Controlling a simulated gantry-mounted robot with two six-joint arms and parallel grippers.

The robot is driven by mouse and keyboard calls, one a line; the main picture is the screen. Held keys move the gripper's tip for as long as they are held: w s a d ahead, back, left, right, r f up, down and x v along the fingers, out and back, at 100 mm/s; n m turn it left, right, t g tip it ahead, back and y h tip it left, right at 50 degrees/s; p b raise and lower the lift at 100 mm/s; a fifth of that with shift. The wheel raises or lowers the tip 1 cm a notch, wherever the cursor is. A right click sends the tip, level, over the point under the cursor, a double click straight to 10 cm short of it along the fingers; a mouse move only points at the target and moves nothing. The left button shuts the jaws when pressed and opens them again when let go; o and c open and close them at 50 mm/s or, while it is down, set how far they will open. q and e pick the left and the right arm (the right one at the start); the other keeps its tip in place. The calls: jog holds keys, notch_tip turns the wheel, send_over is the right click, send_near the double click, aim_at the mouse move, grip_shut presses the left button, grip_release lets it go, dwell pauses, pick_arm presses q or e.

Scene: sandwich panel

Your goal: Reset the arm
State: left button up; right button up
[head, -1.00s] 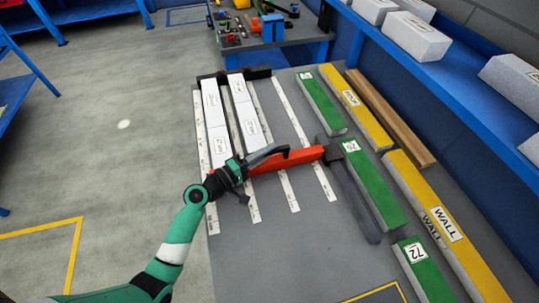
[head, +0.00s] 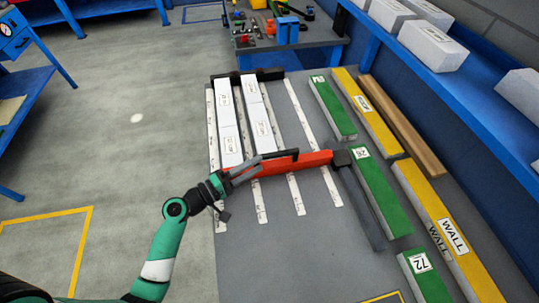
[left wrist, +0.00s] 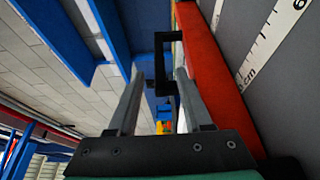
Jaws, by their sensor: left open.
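A red bar (head: 300,164) lies across the white ruler strips, with a dark block at its right end. A black handle (head: 284,155) stands on its top. My left gripper (head: 255,165) is open at the bar's left end, its fingers pointing along the bar toward the handle. In the left wrist view the red bar (left wrist: 208,75) runs beside the right finger. The black handle (left wrist: 159,60) shows ahead, in line with the gap between the open fingertips (left wrist: 157,82). Whether a finger touches the bar or handle, I cannot tell. My right gripper is out of view.
White blocks (head: 228,115) lie on the strips at the back left. Green blocks (head: 378,190) and yellow wall blocks (head: 432,208) line the table's right side, with a wooden bar (head: 403,123) beyond. A blue shelf (head: 460,85) with grey blocks is farther right. Open floor lies left.

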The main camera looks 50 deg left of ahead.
pick_arm(q)
jog(key=s, duration=0.3)
jog(key=shift+s+a, duration=0.1)
jog(key=shift+s, duration=0.2)
